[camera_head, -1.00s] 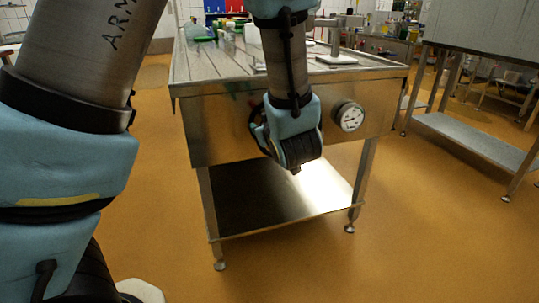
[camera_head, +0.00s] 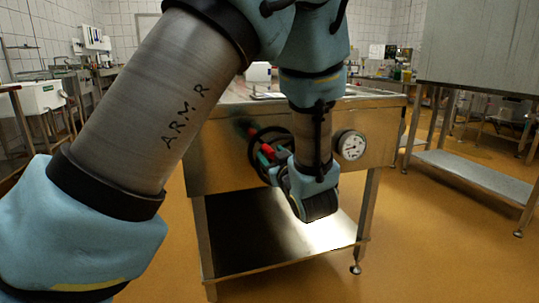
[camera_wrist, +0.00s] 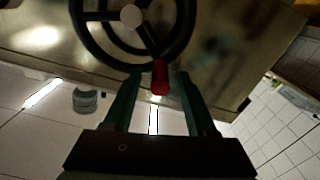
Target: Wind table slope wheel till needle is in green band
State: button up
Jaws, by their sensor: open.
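The table (camera_head: 225,165) is a steel one with a dark hand wheel (camera_head: 254,140) on its front panel. In the wrist view the wheel (camera_wrist: 80,35) shows spokes, a pale hub and a red handle (camera_wrist: 160,78) at its rim. The red handle (camera_head: 267,152) also shows in the head view. My gripper (camera_wrist: 160,82) is open, its two green fingers on either side of the red handle with gaps; contact is not visible. A round white dial (camera_head: 351,145) sits right of the wheel. Its needle and green band are too small to read.
A steel shelf unit (camera_head: 470,175) stands at the right. Under the table is a low steel shelf (camera_head: 240,240). Orange floor (camera_head: 420,250) is clear at the front right. My arm covers much of the left and middle.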

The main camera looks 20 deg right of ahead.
jog(key=shift+w+d, duration=0.1)
jog(key=shift+w, duration=0.95)
grip_shut()
dwell(0.7)
